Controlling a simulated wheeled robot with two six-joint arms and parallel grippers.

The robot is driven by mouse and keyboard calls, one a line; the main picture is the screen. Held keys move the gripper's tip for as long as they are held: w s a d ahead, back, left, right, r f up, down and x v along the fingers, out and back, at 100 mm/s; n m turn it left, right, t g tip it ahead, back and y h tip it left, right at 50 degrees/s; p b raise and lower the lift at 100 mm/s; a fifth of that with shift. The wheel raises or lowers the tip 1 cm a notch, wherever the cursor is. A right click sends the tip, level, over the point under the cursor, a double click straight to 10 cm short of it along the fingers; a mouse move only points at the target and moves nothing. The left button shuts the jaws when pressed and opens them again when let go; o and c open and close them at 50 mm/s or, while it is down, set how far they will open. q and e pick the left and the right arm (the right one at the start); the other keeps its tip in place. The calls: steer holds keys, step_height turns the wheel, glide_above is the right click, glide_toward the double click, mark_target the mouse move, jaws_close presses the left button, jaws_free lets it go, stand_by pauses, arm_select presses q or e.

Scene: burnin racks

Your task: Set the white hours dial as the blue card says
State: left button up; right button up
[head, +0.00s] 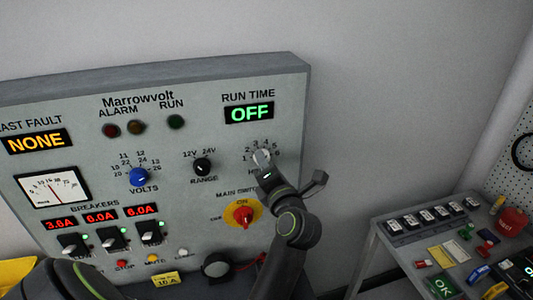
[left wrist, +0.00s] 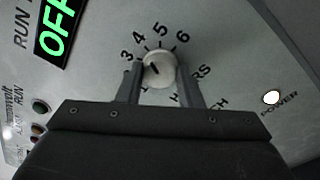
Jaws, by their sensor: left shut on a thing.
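The white hours dial (head: 261,156) is on the right of the grey panel, below the RUN TIME display (head: 250,113), which reads OFF in green. In the left wrist view the round dial (left wrist: 159,68) has numbers 3 to 6 around its upper side. A short dark mark slants across its face; I cannot tell which end is the pointer. My left gripper (head: 265,166) is at the dial, its fingers (left wrist: 159,82) on either side of it, shut on it. The fingers hide part of the HOURS label and lower numbers. I see no readable blue card. My right gripper is not in view.
A red main switch (head: 243,215) on a yellow plate is below the dial. A black range knob (head: 202,167) and blue volts knob (head: 139,177) are to the left. A grey bench (head: 399,258) with small parts and a red mug (head: 512,222) stands at right.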

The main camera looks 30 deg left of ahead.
arm_select(q)
steer(key=shift+a+m+t+p, duration=0.1)
steer(key=shift+m+t+p, duration=0.2)
steer(key=shift+m, duration=3.05)
steer(key=shift+m+t+p, duration=0.3)
steer(key=shift+m, duration=3.05)
steer(key=o, duration=1)
steer(key=shift+h, duration=0.3)
steer(key=shift+f, duration=0.15)
